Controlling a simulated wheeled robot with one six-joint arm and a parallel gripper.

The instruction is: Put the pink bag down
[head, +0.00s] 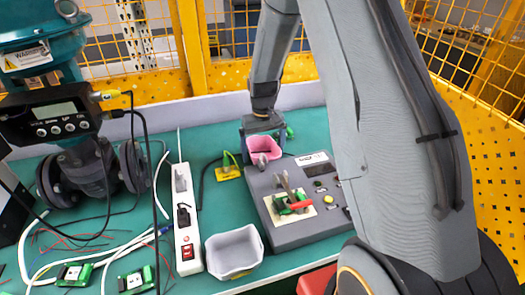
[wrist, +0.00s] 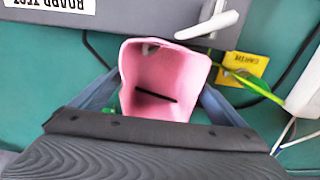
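The pink bag (wrist: 165,62) is an open-topped, bin-like pouch with a dark slender strip inside it. My gripper (wrist: 162,88) has one finger along each side of the bag, and both appear to press on its walls. In the head view the pink bag (head: 264,147) shows just below my gripper (head: 262,133), at the back left corner of the grey test box (head: 285,225). It is upright or slightly tilted. I cannot tell whether its base touches the green mat (head: 215,165) or hangs above it.
A grey bin (head: 234,252) stands at the front. A white power strip (head: 187,215) and cables lie left of it. A yellow tag (head: 228,172) with a green strap is close to the bag's left. A valve positioner (head: 50,120) stands far left. Some mat is bare behind the grey bin.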

